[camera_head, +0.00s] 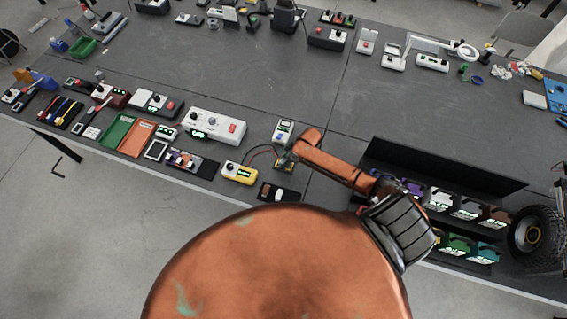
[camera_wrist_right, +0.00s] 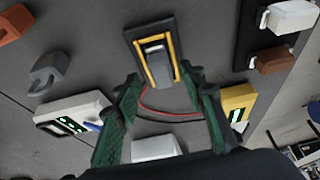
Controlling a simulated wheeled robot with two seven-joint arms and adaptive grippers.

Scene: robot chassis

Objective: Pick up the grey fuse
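My right gripper (camera_wrist_right: 163,86) is open and empty, with its green fingers spread over the table in the wrist view. Just beyond its fingertips is a dark holder with yellow side rails (camera_wrist_right: 174,40), and a small grey bar (camera_wrist_right: 154,47) sits between the rails. A light grey block (camera_wrist_right: 292,16) sits on a black panel at the upper right. I cannot tell for certain which of these is the grey fuse. In the head view my right gripper (camera_head: 285,161) is small, over the front of the table, and largely hides the holder. My left gripper is not in view.
Red and black wires curve between the fingers. A white meter (camera_wrist_right: 72,120) stands left and a yellow meter (camera_wrist_right: 238,101) right of the gripper. A brown block (camera_wrist_right: 276,61) shares the black panel. A black rack (camera_head: 445,168) stands to the right. The table's middle (camera_head: 270,85) is clear.

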